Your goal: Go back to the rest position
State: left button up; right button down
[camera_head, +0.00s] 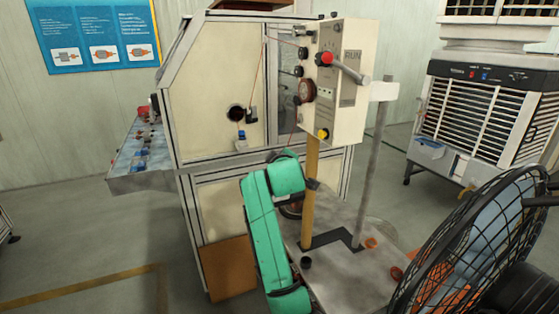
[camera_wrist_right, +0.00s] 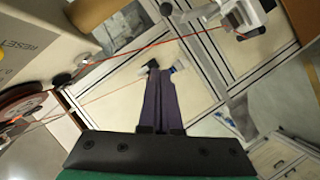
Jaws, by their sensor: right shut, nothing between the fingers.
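My green right arm (camera_head: 262,225) rises in front of the winding machine in the head view, its upper end bent beside the wooden post (camera_head: 311,190). The right gripper is not clearly seen there. In the right wrist view, the right gripper (camera_wrist_right: 162,74) has its two dark fingers together, with nothing between them. They point toward the machine's pale panels and metal frame. A red wire (camera_wrist_right: 135,55) crosses the view near the fingers; I cannot tell whether it touches them. My left gripper is not in view.
The control box (camera_head: 338,85) with its red knob and lever stands above the metal table (camera_head: 345,275). A black caged fan (camera_head: 470,250) fills the lower right. An air cooler (camera_head: 485,110) stands behind it. A parts shelf (camera_head: 140,165) is at the left.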

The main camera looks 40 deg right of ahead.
dwell(0.4)
